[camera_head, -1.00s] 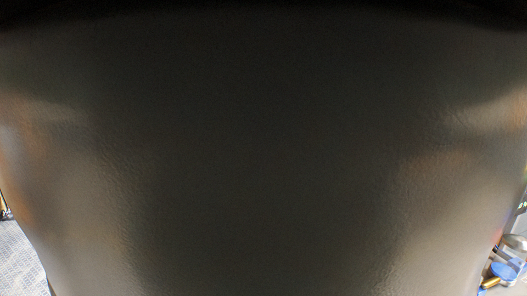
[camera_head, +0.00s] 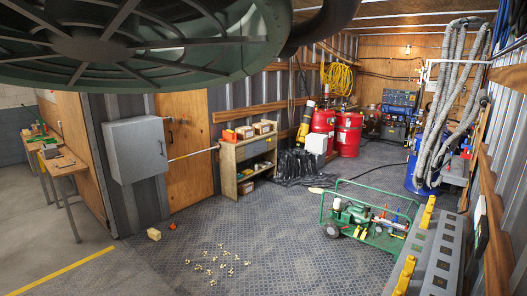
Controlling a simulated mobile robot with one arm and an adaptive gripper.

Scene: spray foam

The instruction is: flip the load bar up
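A thin pale bar (camera_head: 195,153) runs sideways across the wooden door (camera_head: 184,183), from beside the grey wall box to near the shelf. It lies nearly level, its right end slightly higher. I cannot tell for sure that this is the load bar. My gripper is not in view, so its state does not show.
A large dark green ribbed disc (camera_head: 150,68) hangs close across the top left. A grey box (camera_head: 138,149) juts from the wall. A small shelf (camera_head: 229,170), red drums (camera_head: 348,134) and a green cart (camera_head: 366,222) stand beyond. Loose bits (camera_head: 218,265) lie on mostly open floor.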

